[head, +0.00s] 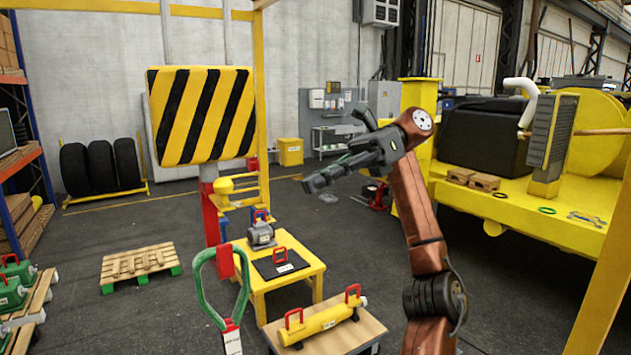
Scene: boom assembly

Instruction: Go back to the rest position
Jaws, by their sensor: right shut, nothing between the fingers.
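My right gripper (317,184) is at the end of the brown right arm, which rises from the bottom right and bends toward the left. The gripper is dark, shut and empty. It is raised in the air, seen above and to the right of the yellow table (296,288), and touches nothing that I can see. My left gripper is not in view.
A striped yellow-black block (200,115) hangs at the left. A green loop handle (197,283) stands in front. A yellow cylinder (322,322) with red handles lies on a wooden-topped stand. The yellow machine (530,205) fills the right. A pallet (139,264) lies left.

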